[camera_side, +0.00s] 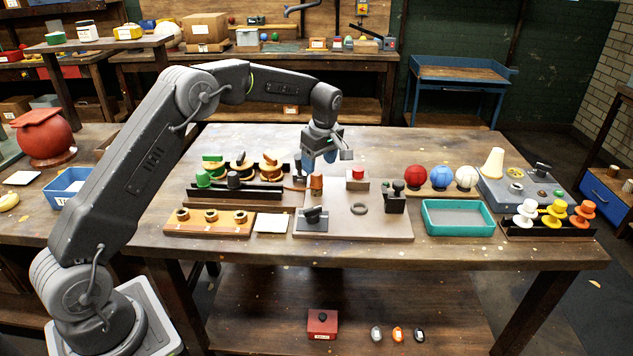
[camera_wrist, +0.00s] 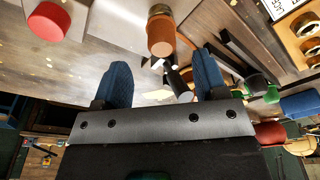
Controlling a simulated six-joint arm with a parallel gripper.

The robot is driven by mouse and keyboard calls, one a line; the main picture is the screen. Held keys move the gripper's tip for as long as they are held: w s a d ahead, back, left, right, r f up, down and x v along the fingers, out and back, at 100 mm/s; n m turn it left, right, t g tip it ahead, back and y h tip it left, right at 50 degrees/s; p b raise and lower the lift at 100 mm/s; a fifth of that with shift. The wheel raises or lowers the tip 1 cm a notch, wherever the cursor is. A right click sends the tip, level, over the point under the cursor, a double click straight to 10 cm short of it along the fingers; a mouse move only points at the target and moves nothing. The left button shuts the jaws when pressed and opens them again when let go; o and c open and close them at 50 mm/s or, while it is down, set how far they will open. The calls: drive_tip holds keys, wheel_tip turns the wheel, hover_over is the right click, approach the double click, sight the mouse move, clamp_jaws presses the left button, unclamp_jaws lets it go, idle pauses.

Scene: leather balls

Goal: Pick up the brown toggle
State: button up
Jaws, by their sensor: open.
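The brown toggle (camera_side: 316,183) is a short, upright brown cylinder near the back left corner of the pale board on the table. In the wrist view the brown toggle (camera_wrist: 161,36) shows at the top centre, with a copper-coloured band at one end. My gripper (camera_side: 319,164) hangs just above and behind the toggle in the side view, pointing down, with its blue fingers apart. In the wrist view my gripper (camera_wrist: 162,62) has empty room between its fingers, and the toggle lies beyond the fingertips, roughly in line with the gap. I see no contact.
A red button (camera_side: 357,174) on a box stands right of the toggle; the red button (camera_wrist: 47,20) also shows at the wrist view's upper left. A dark ring (camera_side: 360,208) lies on the board. A teal tray (camera_side: 458,230) sits right.

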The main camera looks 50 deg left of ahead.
sight(317, 174)
drive_tip(key=shift+s+a+f, duration=0.1)
drive_tip(key=shift+a+f, duration=0.1)
drive_tip(key=shift+f, duration=1.1)
drive_tip(key=shift+s+a+f, duration=0.1)
drive_tip(key=shift+a+f, duration=0.1)
drive_tip(key=shift+f, duration=1.1)
drive_tip(key=shift+w, duration=0.1)
drive_tip(key=c, duration=1)
wheel_tip(317, 174, up, 10)
drive_tip(key=shift+f, duration=1.4)
